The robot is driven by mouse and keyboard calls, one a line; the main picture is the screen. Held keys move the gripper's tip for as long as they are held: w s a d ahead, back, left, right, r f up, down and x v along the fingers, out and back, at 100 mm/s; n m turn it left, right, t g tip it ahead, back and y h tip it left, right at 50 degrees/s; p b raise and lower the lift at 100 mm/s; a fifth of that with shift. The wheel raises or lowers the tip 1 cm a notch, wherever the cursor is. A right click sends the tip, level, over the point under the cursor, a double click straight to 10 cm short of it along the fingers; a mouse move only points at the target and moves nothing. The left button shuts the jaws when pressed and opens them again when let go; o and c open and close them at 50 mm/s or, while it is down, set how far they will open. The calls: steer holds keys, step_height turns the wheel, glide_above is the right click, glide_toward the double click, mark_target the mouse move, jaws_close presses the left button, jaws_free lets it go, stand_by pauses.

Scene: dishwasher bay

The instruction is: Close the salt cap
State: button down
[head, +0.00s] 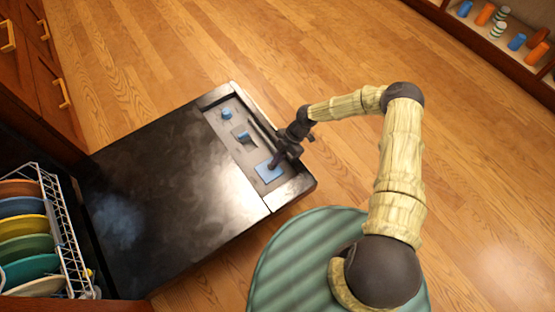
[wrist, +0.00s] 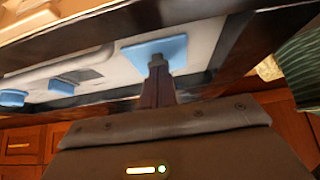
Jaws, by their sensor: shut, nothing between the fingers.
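On the panel are a small blue knob (head: 227,114), a blue piece by a recess (head: 241,135) and a flat blue square flap (head: 266,173). No label shows, so I cannot tell which one is the salt cap. My gripper (head: 275,163) is shut and empty, with its tips at the blue square. In the wrist view the dark fingers (wrist: 158,65) overlap the near edge of the blue square (wrist: 155,48); whether they touch it I cannot tell.
A white rack (head: 68,235) with several coloured plates stands at the left. A green ribbed round surface (head: 285,265) is below the arm. A shelf (head: 510,55) with coloured cups is at the upper right. Wooden floor is clear beyond the door.

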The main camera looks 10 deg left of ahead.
stand_by(0.5)
steer(key=shift+r+p, duration=0.35)
steer(key=shift+r, duration=0.1)
steer(key=p+v, duration=0.5)
steer(key=v, duration=0.7)
steer(key=shift+w+d, duration=0.3)
steer(key=shift+d, duration=0.15)
steer(key=shift+f, duration=0.1)
